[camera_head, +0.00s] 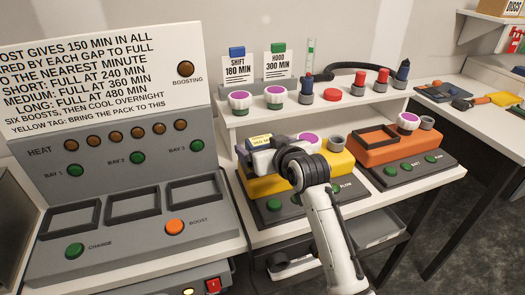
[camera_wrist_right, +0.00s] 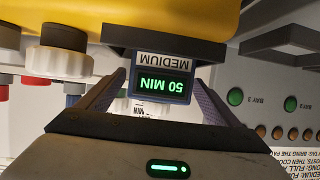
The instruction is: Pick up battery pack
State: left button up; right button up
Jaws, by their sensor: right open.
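The battery pack (camera_wrist_right: 163,87) has a green "50 MIN" display and a "MEDIUM" label, both upside down in the right wrist view. It sits at a dark mount on the yellow device (camera_wrist_right: 160,15). In the head view the yellow device (camera_head: 262,187) stands on the bench, with the pack mostly hidden behind my right gripper (camera_head: 254,150). In the wrist view the jaws of my right gripper (camera_wrist_right: 158,90) are open, one finger on each side of the pack. I cannot tell whether they touch it. My left gripper is not in view.
The grey charging station (camera_head: 125,240) at left has three empty framed bays. An orange device (camera_head: 385,155) with an empty frame stands right of the yellow one. A white shelf (camera_head: 240,115) behind holds knobs, "SHIFT" and "HOOD" cards and red and blue items.

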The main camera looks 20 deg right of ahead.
jog(key=c, duration=1.4)
jog(key=shift+r, duration=0.15)
jog(key=shift+c, duration=0.9)
